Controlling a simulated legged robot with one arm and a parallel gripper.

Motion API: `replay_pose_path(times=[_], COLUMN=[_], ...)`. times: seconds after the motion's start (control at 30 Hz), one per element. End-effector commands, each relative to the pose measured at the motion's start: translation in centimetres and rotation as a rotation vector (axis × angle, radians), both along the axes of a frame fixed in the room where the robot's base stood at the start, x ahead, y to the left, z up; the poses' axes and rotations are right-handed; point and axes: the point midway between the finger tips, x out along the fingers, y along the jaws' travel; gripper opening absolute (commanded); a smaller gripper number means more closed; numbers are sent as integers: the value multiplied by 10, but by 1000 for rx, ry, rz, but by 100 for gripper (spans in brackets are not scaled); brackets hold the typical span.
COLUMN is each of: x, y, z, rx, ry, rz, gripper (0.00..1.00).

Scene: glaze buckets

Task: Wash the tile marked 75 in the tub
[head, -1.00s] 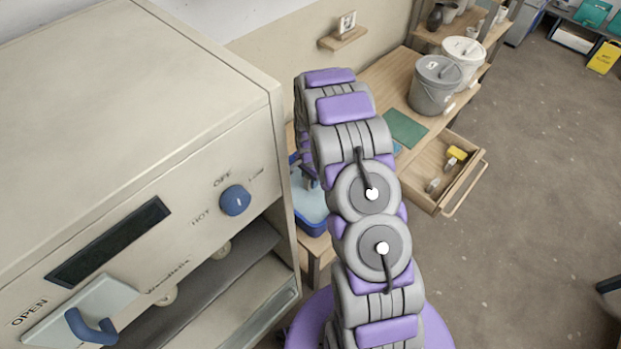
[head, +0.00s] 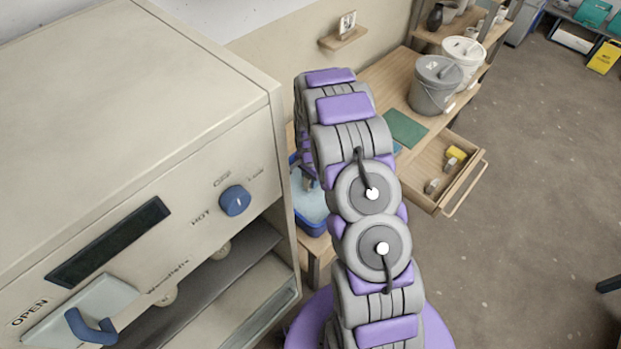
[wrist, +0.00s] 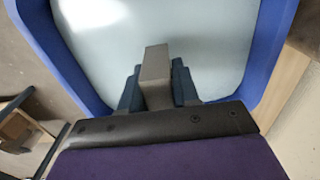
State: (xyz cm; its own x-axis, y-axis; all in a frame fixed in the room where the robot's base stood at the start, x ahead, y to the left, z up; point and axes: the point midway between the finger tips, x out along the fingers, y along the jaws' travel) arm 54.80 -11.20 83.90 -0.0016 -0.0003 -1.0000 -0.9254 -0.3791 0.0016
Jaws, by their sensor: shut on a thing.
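The blue tub (head: 311,222) stands on the wooden bench, partly hidden behind my arm in the head view. In the wrist view the tub's blue rim (wrist: 62,52) surrounds pale water (wrist: 205,35). My gripper (wrist: 157,88) is over the tub, shut on a grey-brown tile (wrist: 155,66) that shows edge-on between the fingers. The tile's marking is not visible, and I cannot tell whether it touches the water. In the head view my gripper (head: 308,180) is small and mostly hidden by my arm.
A kiln (head: 150,150) with a blue knob stands close on the left. An open drawer (head: 447,175) juts out on the right. A grey bucket (head: 434,86) and a white bucket (head: 466,58) stand on the bench behind a green mat (head: 406,129).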

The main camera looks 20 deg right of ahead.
Motion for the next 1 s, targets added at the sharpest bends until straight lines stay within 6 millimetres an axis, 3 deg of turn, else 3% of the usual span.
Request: replay_pose_path(times=[0.6, 1.0], x=[1, 0], y=[0, 0], z=[59, 63], rx=[-1, 0], ry=[-1, 0], rz=[0, 0], gripper=[0, 0])
